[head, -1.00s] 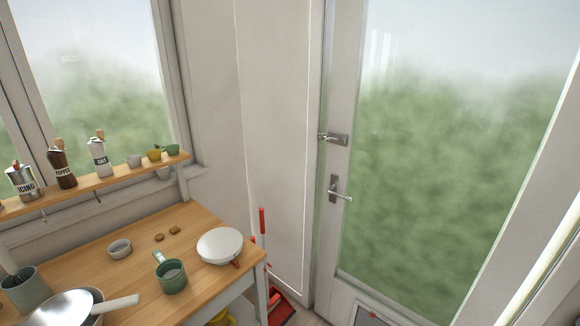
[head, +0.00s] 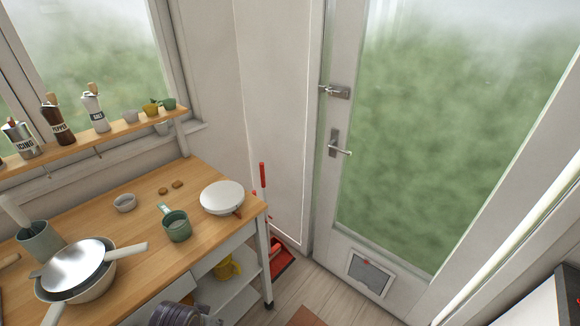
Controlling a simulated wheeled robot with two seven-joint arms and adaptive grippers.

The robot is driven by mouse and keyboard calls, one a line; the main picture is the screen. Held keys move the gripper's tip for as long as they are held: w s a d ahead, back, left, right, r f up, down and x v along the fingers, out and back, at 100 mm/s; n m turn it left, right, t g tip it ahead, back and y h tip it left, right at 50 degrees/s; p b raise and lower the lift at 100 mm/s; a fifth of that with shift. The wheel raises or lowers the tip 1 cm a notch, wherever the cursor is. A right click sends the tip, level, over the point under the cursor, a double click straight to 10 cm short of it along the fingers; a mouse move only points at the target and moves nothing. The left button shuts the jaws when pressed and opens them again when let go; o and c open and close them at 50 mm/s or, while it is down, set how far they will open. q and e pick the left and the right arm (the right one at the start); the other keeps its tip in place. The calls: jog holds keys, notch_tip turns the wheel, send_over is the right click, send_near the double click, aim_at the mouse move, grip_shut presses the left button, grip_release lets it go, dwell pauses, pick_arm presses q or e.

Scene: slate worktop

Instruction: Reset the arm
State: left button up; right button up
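Neither of my grippers and neither of my arms shows in the head view. Whether they are open, shut or holding anything cannot be seen. The view takes in a wooden-topped worktable (head: 95,237) at the left and a glazed door (head: 440,130) at the right.
Shakers stand on a shelf (head: 85,140) above. A red dustpan (head: 281,262) and clear floor (head: 300,290) lie between table and door.

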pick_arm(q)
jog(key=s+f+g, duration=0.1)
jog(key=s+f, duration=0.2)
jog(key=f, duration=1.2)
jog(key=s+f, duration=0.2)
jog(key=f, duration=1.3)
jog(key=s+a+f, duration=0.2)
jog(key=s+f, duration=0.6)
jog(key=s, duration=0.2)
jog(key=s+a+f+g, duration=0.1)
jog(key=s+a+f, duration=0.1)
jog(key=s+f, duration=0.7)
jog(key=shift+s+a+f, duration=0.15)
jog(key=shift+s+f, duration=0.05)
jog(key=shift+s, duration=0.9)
